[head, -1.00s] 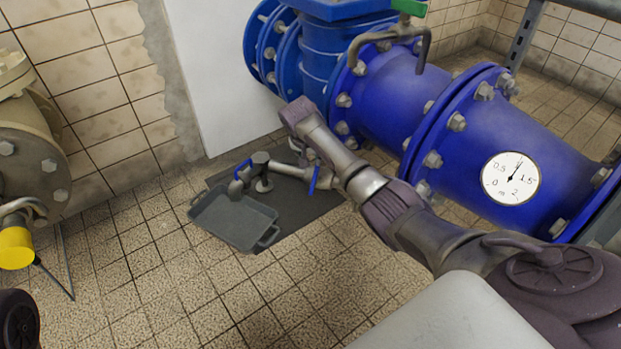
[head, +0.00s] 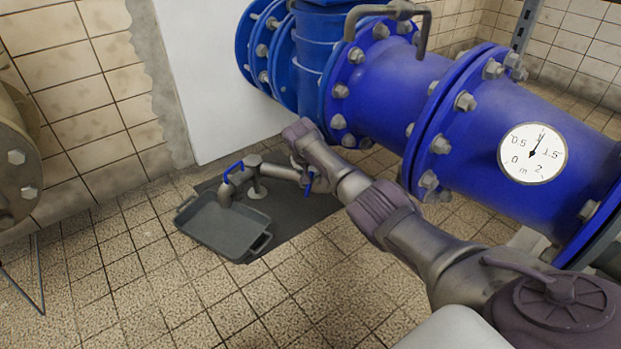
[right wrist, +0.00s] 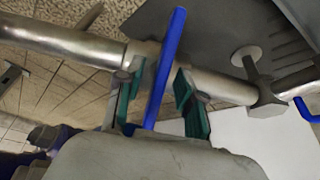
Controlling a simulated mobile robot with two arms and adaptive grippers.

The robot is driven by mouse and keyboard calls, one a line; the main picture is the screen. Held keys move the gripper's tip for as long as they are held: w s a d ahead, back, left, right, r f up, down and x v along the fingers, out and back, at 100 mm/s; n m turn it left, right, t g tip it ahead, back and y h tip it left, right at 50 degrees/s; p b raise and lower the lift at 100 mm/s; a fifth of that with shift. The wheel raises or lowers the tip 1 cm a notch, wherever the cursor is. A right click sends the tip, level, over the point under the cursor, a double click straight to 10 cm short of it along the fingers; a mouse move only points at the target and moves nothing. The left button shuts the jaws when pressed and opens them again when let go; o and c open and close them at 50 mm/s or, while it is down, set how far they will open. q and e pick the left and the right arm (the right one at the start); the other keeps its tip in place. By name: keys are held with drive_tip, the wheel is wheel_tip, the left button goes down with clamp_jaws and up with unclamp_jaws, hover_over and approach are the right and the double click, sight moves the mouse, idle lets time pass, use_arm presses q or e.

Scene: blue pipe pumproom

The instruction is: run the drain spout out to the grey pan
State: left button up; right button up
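The drain spout (head: 282,171) is a grey metal pipe low on the floor, with a blue handle (head: 233,170) near its outlet end. Its down-turned outlet (head: 225,194) is over the back right part of the grey pan (head: 207,224). My right gripper (head: 309,180) is at the pipe's right part. In the right wrist view, its teal-padded fingers (right wrist: 160,92) stand apart at the pipe (right wrist: 70,42), with a blue lever (right wrist: 166,62) between them and gaps showing. Contact with the pipe is unclear. My left gripper is out of view.
The pan sits partly on a dark floor plate (head: 298,222). A large blue flanged pipe (head: 385,90) with a gauge (head: 532,153) runs above and right of my right arm. A beige flange (head: 12,165) is at the left edge. Tiled floor in front of the pan is clear.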

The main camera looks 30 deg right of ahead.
clamp_jaws()
drive_tip(key=shift+w+a+r+n+p, duration=0.1)
drive_tip(key=shift+a+r+n+p, duration=0.05)
drive_tip(key=shift+n+p, duration=0.3)
drive_tip(key=shift+f+n+g+h+b, duration=0.2)
drive_tip(key=shift+n+g+h+b, duration=0.25)
drive_tip(key=shift+n, duration=0.4)
drive_tip(key=shift+r+n, duration=0.1)
drive_tip(key=shift+n, duration=0.3)
unclamp_jaws()
